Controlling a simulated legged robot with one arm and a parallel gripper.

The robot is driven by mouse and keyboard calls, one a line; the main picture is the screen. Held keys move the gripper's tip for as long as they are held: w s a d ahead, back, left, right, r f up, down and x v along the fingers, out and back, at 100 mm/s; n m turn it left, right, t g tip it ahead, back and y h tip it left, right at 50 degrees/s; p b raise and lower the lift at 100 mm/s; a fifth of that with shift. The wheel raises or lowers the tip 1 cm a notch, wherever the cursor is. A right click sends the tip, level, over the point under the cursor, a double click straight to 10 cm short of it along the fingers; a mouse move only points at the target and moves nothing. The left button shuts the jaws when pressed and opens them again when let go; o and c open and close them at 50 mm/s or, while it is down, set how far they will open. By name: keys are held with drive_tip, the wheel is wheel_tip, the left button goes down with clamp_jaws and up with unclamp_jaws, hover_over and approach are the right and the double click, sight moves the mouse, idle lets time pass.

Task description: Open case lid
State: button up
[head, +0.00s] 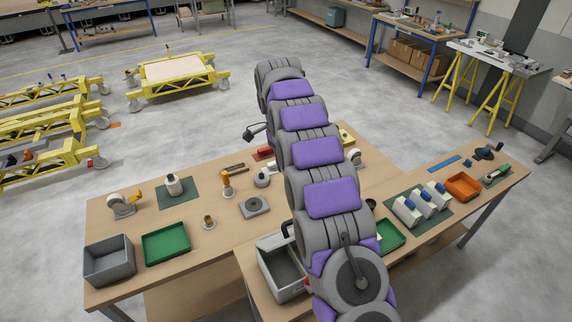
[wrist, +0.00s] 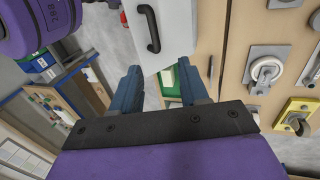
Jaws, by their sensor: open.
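A light grey case (head: 268,276) stands on the front table, partly hidden behind my arm. In the head view its dark grey recessed middle shows inside a pale rim, and a black handle is at its far side; I cannot tell how far the lid is open. In the wrist view a pale grey panel with a black handle (wrist: 150,28), apparently part of the case, lies just beyond my fingertips. My gripper (wrist: 160,78) is open and empty, its two blue fingers apart, with the panel's edge near their tips. Contact cannot be told. The gripper is hidden in the head view.
A grey bin (head: 108,262) and green tray (head: 166,244) stand on the left table. A second green tray (head: 390,236), white devices on a dark mat (head: 421,222) and an orange tray (head: 464,187) are to the right. Several small fixtures stand behind. Yellow trolleys are on the floor.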

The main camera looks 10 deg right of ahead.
drive_tip(key=shift+w+r+p, duration=0.1)
drive_tip(key=shift+r+p, duration=0.3)
drive_tip(key=shift+p, duration=0.05)
idle(0.4)
